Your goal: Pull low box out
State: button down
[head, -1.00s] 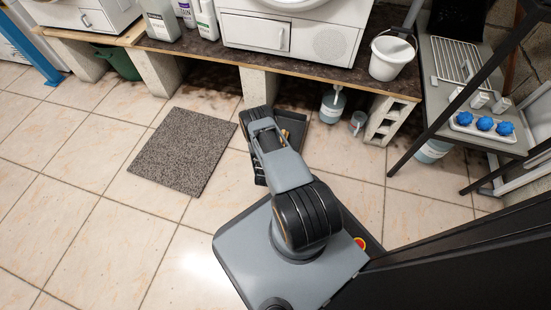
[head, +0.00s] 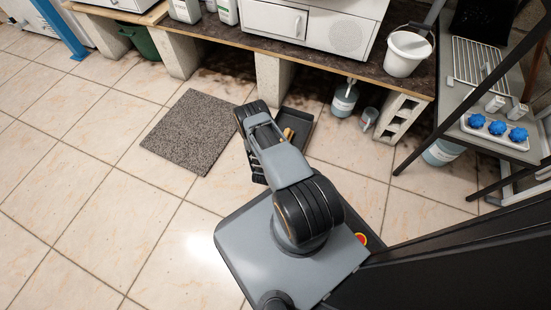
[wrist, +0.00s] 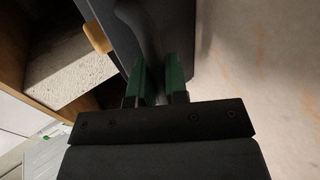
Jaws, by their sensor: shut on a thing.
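The low box (head: 302,124) is a dark, shallow, open tray on the tiled floor. In the head view it lies in front of the bench, beside a concrete block support, and my arm covers part of it. In the wrist view the box (wrist: 180,30) fills the top middle. My gripper (wrist: 157,82) has green fingers on either side of a dark raised part of the box, shut on it. In the head view my gripper is hidden behind my arm. A tan piece (head: 288,134) shows in the box.
A grey speckled mat (head: 195,132) lies left of the box. The concrete support (head: 273,80) stands behind it. A pump bottle (head: 345,98) and grey mug (head: 369,118) stand to the right under the bench, near a hollow block (head: 402,118). Floor (head: 150,215) at the front left is clear.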

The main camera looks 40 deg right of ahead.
jog(key=c, duration=1.1)
grip_release()
jog(key=shift+o, duration=0.2)
